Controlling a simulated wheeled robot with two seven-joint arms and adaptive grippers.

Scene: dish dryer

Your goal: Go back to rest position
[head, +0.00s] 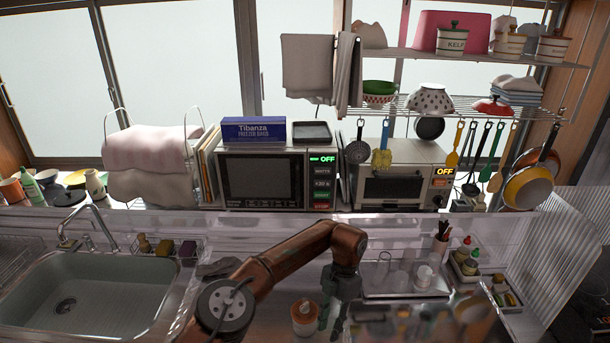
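My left gripper (332,318) hangs at the end of my brown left arm, pointing down over the counter. It is dark and small in the head view, and I cannot tell whether its fingers are open or shut. I see no object clearly held in it. A small jar with an orange-brown top (304,318) stands just left of the gripper; I cannot tell whether they touch. My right gripper is not in view.
A sink (95,295) with a faucet is at left. A metal tray (405,285) with cups is right of my gripper, beside a condiment rack (480,272). A microwave (265,180) and toaster oven (400,187) stand behind. Utensils hang below the wire shelf (460,110).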

